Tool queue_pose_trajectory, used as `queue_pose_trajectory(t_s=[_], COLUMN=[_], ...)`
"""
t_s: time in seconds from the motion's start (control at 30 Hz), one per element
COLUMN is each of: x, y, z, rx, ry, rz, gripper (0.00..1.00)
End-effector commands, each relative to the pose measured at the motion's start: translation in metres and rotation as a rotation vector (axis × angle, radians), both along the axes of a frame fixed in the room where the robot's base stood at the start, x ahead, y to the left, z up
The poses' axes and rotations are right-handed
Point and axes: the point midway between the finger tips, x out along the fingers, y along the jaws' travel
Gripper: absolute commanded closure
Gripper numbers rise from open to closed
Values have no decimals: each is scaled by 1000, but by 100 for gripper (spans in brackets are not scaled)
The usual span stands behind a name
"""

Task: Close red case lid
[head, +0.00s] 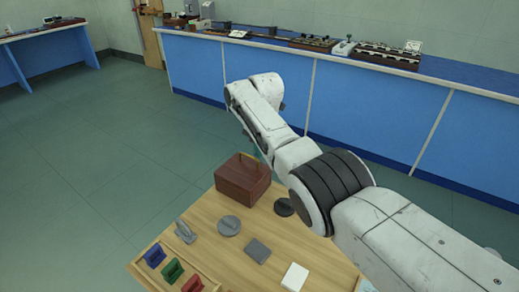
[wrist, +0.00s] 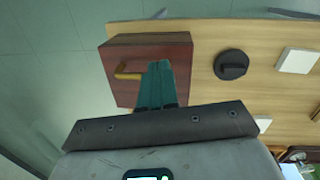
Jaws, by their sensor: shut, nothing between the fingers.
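The red case (head: 240,182) is a dark red-brown box at the far left corner of the wooden table. Its top looks flat, and I cannot tell whether the lid is fully down. In the wrist view the case (wrist: 122,52) lies beyond my fingers, with a yellow handle (wrist: 128,72) at its left. My gripper (wrist: 160,64) has its teal fingers together, empty, over the case's lower right part. I cannot tell whether they touch it.
The wooden table (head: 226,251) also holds a grey disc (head: 229,226), a dark disc (head: 284,207), a grey block (head: 257,251), a white block (head: 295,277) and a tray with blue, green and red pieces. A blue bench (head: 380,117) with instruments runs behind; green floor is clear at left.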

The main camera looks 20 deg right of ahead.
Motion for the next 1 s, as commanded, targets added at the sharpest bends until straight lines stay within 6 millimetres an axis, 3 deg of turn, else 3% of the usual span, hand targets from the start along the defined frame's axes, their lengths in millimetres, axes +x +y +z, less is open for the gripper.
queue_pose_trajectory(t_s=[0.27, 0.73, 1.0], x=[-1, -11, -14], y=[-1, -3, -3], z=[3, 82, 106], rx=[-1, 1, 1], ry=[2, -4, -1], rz=[-1, -1, 0], gripper=[100, 100, 100])
